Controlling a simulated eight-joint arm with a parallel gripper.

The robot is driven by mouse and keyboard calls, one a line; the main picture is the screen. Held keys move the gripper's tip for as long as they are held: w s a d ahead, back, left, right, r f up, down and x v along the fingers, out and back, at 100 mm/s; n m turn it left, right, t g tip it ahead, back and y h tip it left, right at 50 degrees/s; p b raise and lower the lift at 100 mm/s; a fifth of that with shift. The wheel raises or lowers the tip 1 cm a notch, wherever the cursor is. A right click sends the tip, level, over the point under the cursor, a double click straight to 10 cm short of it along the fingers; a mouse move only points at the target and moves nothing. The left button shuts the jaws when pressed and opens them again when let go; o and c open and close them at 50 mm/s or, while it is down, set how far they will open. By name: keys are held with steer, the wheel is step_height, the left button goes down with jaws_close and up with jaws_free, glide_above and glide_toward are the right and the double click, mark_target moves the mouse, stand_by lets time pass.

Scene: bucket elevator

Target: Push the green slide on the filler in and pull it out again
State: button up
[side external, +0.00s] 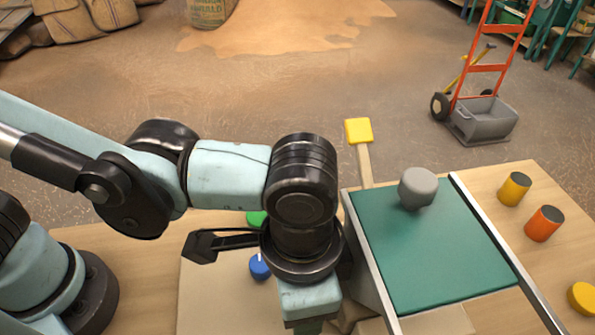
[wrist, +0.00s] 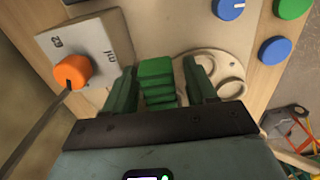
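The green slide (wrist: 157,80) shows in the wrist view as a ridged, stepped green block in front of a pale round plate with holes. My gripper (wrist: 159,72) has its two dark green fingers on either side of the slide. Narrow gaps show between the fingers and the block, so the gripper looks open around it. Whether a finger touches it lower down cannot be told. In the side external view my wrist (side external: 303,255) hides the fingers and the slide.
An orange knob (wrist: 73,71) on a grey plate (wrist: 85,40) stands left of the fingers. Blue (wrist: 275,50) and green (wrist: 293,6) knobs lie to the right. A green belt (side external: 425,245) carries a grey lump (side external: 418,188); a yellow-ended lever (side external: 358,131) stands behind.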

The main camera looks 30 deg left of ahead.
step_height(320, 180, up, 12)
stand_by(1.3)
steer(key=shift+a, duration=0.1)
steer(key=w+a+f+n+t+h, duration=0.1)
steer(key=w+a+f+n+t, duration=0.1)
steer(key=w+a, duration=0.45)
steer(key=w+a+f+n+t+h, duration=0.1)
steer(key=w+a+n, duration=0.2)
steer(key=a, duration=0.7)
steer(key=a+f+n+t+y, duration=0.1)
steer(key=a+f+n+t, duration=0.1)
steer(key=a, duration=0.5)
steer(key=a+f+n+t+y, duration=0.1)
steer(key=a+f+n+t, duration=0.1)
steer(key=a, duration=0.6)
steer(key=shift+w+a+f, duration=0.15)
steer(key=shift+w+f, duration=0.3)
steer(key=shift+f, duration=0.05)
steer(key=shift+c, duration=0.2)
